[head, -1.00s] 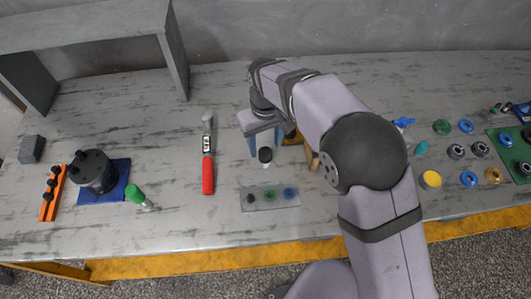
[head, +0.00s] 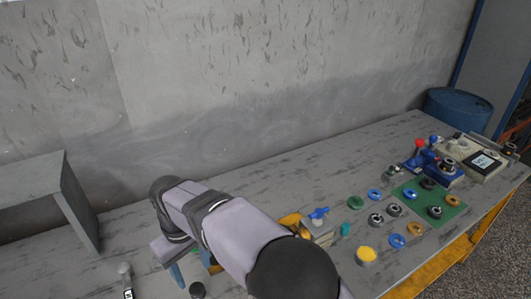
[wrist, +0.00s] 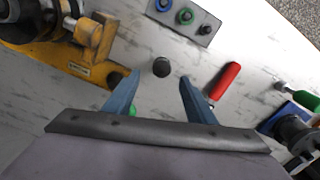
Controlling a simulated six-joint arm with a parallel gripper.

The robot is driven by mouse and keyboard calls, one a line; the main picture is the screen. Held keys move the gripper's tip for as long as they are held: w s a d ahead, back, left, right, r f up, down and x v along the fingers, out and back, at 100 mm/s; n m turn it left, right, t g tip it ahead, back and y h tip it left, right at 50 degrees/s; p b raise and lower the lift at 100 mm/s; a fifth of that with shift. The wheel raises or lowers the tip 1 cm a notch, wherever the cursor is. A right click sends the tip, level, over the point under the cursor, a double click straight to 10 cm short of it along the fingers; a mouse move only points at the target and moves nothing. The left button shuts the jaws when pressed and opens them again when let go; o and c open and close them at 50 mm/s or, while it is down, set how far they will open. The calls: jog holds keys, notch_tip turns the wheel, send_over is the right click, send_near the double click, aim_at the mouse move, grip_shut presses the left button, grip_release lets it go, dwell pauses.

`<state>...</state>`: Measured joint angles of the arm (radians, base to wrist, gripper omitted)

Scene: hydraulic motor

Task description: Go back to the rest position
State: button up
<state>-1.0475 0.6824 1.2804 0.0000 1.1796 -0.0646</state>
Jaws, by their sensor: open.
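My gripper (wrist: 160,80) is open, with its two blue fingers apart and nothing held between them. In the head view my gripper (head: 192,270) is at the lower left, partly hidden by my own wrist. A small black-topped piece (wrist: 161,67) stands on the table by the fingertips in the wrist view. It also shows in the head view (head: 197,290) at the bottom edge. I cannot tell the exact gap between it and the fingers.
A yellow fixture (wrist: 62,62) stands close beside the gripper. A plate with coloured rings (wrist: 184,16), a red-handled tool (wrist: 225,80) and a dark motor body (wrist: 293,133) lie around it. A grey shelf (head: 75,200) stands left. Rings and a green mat (head: 450,212) lie right.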

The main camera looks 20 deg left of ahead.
jog(key=w+d+r+m+p, duration=0.2)
jog(key=w+d+r+p, duration=0.1)
jog(key=d, duration=0.5)
jog(key=w+d+r+m+p, duration=0.2)
jog(key=d+r+p, duration=0.15)
jog(key=d, duration=0.45)
jog(key=w+d+r+m+p, duration=0.2)
jog(key=w+d+r, duration=0.1)
jog(key=d, duration=0.4)
jog(key=s+d+r+m+p, duration=0.2)
jog(key=s+d+m+p, duration=0.1)
jog(key=d, duration=0.7)
jog(key=s+d+r+m+p, duration=0.2)
jog(key=s+d+p, duration=0.3)
jog(key=s+d, duration=0.3)
jog(key=d+m, duration=0.1)
jog(key=d, duration=0.2)
jog(key=shift+s+r+m, duration=0.15)
jog(key=shift+s+m, duration=0.05)
jog(key=shift+m, duration=0.2)
